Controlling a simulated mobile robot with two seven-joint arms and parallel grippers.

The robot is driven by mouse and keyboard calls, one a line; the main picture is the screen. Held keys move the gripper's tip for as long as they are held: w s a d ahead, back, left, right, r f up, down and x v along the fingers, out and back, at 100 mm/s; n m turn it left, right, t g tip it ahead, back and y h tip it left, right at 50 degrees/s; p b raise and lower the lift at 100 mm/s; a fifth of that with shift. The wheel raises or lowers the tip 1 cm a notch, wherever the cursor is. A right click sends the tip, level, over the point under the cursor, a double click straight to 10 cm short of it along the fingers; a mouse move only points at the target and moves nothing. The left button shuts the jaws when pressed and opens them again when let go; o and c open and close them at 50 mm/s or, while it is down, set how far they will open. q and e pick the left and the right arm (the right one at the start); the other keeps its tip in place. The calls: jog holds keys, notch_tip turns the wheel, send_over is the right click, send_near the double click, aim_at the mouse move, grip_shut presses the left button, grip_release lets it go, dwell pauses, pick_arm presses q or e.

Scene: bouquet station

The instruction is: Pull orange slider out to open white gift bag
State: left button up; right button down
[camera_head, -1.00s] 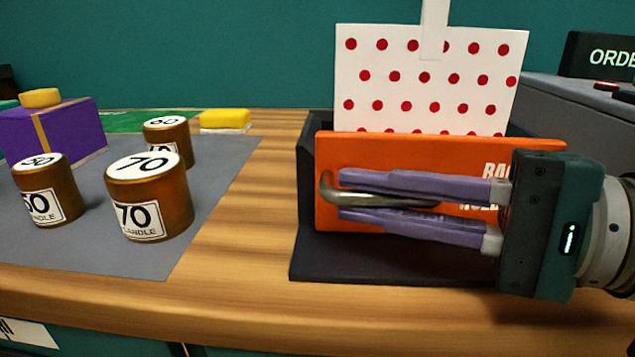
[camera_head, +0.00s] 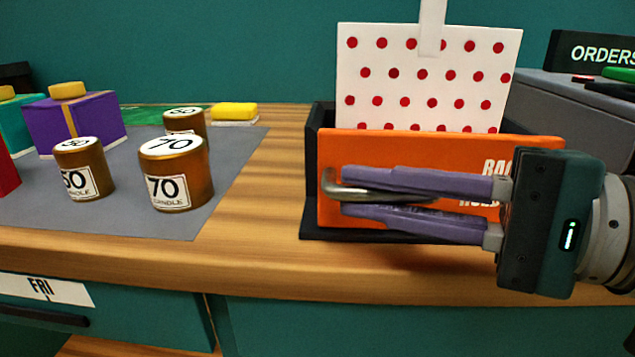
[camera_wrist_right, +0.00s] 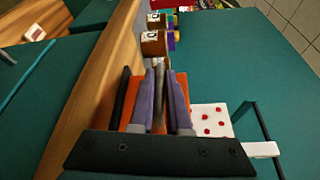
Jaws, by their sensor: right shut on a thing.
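The orange slider (camera_head: 340,145) is an upright panel with lettering, standing across a black holder (camera_head: 315,236) on the wooden counter. A bent metal handle (camera_head: 333,187) sticks out on its face. The white gift bag (camera_head: 380,85) with red dots stands upright behind the slider, its lower part hidden; it also shows in the right wrist view (camera_wrist_right: 209,121). My right gripper (camera_head: 345,193) comes in from the right, its purple fingers shut on the handle above and below. In the right wrist view the orange slider (camera_wrist_right: 132,113) shows beside the fingers. My left gripper is not in view.
Several brown candles, one marked 70 (camera_head: 178,190), stand on a grey mat (camera_head: 130,222) at the left, near a purple box (camera_head: 85,117). Bare wooden counter (camera_head: 255,200) lies between mat and holder. A grey unit with an ORDERS sign (camera_head: 600,55) is at the right.

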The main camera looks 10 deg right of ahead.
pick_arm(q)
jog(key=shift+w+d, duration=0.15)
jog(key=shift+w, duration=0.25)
pick_arm(e)
jog(key=c, duration=0.9)
grip_release()
jog(key=shift+w, duration=0.1)
jog(key=shift+s+d+f, duration=0.1)
jog(key=shift+s+d, duration=0.2)
jog(key=shift+d, duration=0.1)
pick_arm(q)
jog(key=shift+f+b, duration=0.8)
jog(key=shift+b, duration=0.05)
pick_arm(e)
jog(key=shift+v, duration=4.5)
